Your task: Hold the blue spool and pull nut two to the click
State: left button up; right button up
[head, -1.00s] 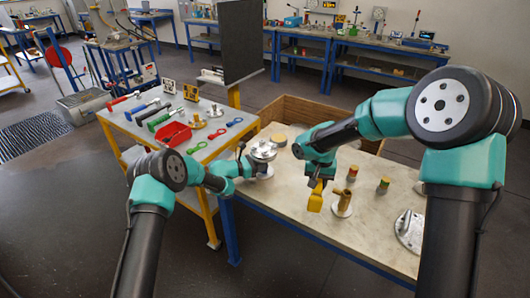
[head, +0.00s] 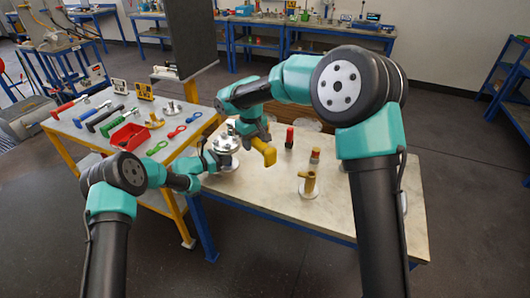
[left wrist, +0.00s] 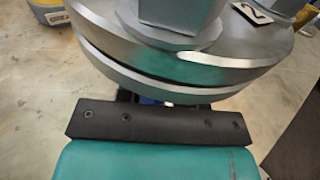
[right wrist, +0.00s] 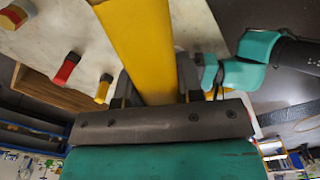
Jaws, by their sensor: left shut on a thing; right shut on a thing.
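A silver flanged vessel (head: 228,143) stands at the back left of the pale table. Its grey flange discs fill the top of the left wrist view (left wrist: 185,68), with a small plate marked 2 (left wrist: 257,12) on top. My left gripper (head: 207,162) is at the vessel's near left side, shut on it below the discs. Only a sliver of blue, likely the blue spool (left wrist: 150,101), shows there; the nuts cannot be made out. My right gripper (head: 259,138) is shut on a yellow tool (head: 266,154), held above the table right of the vessel. The tool also shows in the right wrist view (right wrist: 140,45).
A brass holder (head: 308,184) on a round base stands at the table's middle right. The left table carries coloured-handled tools, a red tray (head: 129,136) and rings. The front of the pale table is clear.

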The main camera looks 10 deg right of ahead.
jog(key=shift+w+a+r+n, duration=0.3)
jog(key=shift+a+r+n, duration=0.25)
jog(key=shift+a+n, duration=0.1)
jog(key=shift+f, duration=0.1)
jog(key=shift+f, duration=2.2)
jog(key=shift+f, duration=1.25)
jog(key=shift+m, duration=0.75)
jog(key=r, duration=0.1)
jog(key=a+r, duration=0.1)
jog(key=r, duration=0.3)
jog(key=shift+s+a, duration=0.2)
jog(key=shift+s, duration=0.2)
